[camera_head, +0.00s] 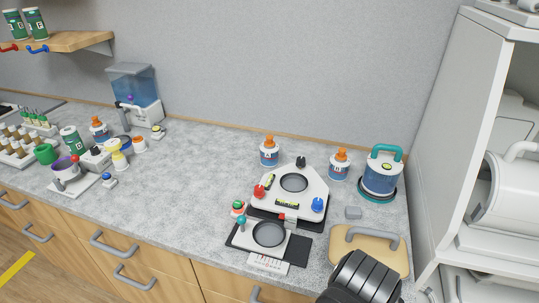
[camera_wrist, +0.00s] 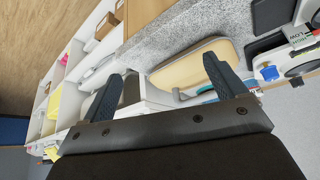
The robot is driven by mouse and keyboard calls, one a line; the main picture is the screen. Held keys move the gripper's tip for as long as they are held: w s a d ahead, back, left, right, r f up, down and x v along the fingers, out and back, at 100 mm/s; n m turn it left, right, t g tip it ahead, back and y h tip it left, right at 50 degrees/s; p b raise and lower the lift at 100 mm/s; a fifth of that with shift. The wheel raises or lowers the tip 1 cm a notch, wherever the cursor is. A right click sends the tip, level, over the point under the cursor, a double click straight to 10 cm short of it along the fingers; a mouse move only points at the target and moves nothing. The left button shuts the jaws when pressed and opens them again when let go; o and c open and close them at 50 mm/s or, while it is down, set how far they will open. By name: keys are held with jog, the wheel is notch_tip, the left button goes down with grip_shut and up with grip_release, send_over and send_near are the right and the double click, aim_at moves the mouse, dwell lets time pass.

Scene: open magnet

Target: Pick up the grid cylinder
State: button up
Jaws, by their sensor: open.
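No object is plainly marked as the grid cylinder. A blue and white cylindrical vessel with a teal handle (camera_head: 381,180) stands upright on a dark round base at the right of the counter in the head view; I cannot tell if it is the one. My gripper (camera_wrist: 162,68) shows in the wrist view, its two dark fingers spread wide with nothing between them. Beyond the fingers lies a tan board with a grey handle (camera_head: 362,258), also visible in the wrist view (camera_wrist: 190,68). In the head view my black arm covers the bottom right, and the fingers cannot be made out.
A white device with round openings (camera_head: 290,190) stands mid-counter, between two orange-capped bottles (camera_head: 269,155) (camera_head: 339,166). A white cabinet (camera_head: 445,130) rises at right.

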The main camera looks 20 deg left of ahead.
jog(key=w+d+r+t+h, duration=0.2)
jog(key=w+d+r+h, duration=0.1)
jog(key=w+d+r, duration=1)
jog(key=w+a+g+y, duration=0.1)
jog(key=w+a, duration=0.2)
jog(key=w, duration=0.5)
jog(key=n+g+y, duration=0.2)
jog(key=n+y, duration=0.3)
jog(key=n, duration=0.1)
send_over(269, 144)
jog(key=s, duration=0.5)
notch_tip(269, 144, down, 3)
jog(key=x, duration=1.2)
jog(key=shift+d, duration=0.1)
jog(key=x, duration=0.5)
jog(key=shift+d+f, duration=0.2)
jog(key=shift+d, duration=0.2)
jog(key=c, duration=1.3)
jog(key=shift+r, duration=0.1)
